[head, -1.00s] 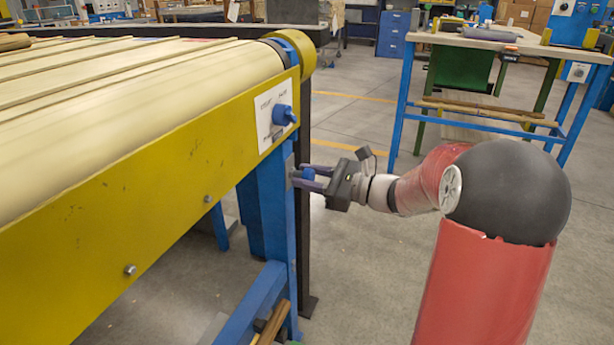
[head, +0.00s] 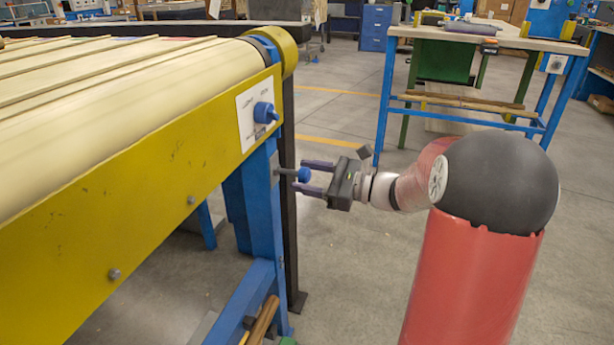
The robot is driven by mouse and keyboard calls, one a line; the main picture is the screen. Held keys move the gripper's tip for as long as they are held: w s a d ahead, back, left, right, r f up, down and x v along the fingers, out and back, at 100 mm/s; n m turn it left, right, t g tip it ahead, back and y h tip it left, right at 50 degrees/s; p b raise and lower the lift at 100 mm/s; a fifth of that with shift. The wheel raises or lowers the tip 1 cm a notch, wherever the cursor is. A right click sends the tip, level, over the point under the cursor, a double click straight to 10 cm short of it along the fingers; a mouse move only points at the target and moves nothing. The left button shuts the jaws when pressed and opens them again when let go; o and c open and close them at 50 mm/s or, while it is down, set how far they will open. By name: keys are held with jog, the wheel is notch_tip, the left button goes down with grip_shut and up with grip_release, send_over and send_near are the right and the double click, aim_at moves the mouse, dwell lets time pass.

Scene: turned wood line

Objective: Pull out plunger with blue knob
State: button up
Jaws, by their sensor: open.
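The plunger's blue knob (head: 304,174) stands out to the right of the blue leg (head: 262,205) under the yellow conveyor frame, on a dark stem that shows between knob and leg. My gripper (head: 303,176) is open, with one finger above the knob and one below it. The knob lies between the fingertips in the picture; I cannot tell if either finger touches it. A second blue knob (head: 265,112), a rotary one, sits on a white panel (head: 248,118) on the yellow frame above.
The conveyor (head: 130,140) with its yellow side fills the left. A dark post (head: 289,220) stands beside the blue leg. A workbench (head: 490,40) with blue legs stands at the back right. Grey floor between them is clear.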

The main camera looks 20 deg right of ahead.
jog(key=v, duration=0.7)
jog(key=shift+d, duration=0.2)
jog(key=shift+s, duration=0.1)
jog(key=s+a+f+n+g+h, duration=0.4)
jog(key=s+a+n+g+h, duration=0.3)
jog(key=s+a+n, duration=0.55)
jog(key=s+d+n+t+h, duration=0.2)
jog(key=s+d+n+h, duration=0.1)
jog(key=s+n+h, duration=0.4)
jog(key=s+n, duration=0.2)
jog(key=s, duration=0.1)
jog(key=shift+n+h, duration=0.3)
jog(key=shift+n, duration=0.05)
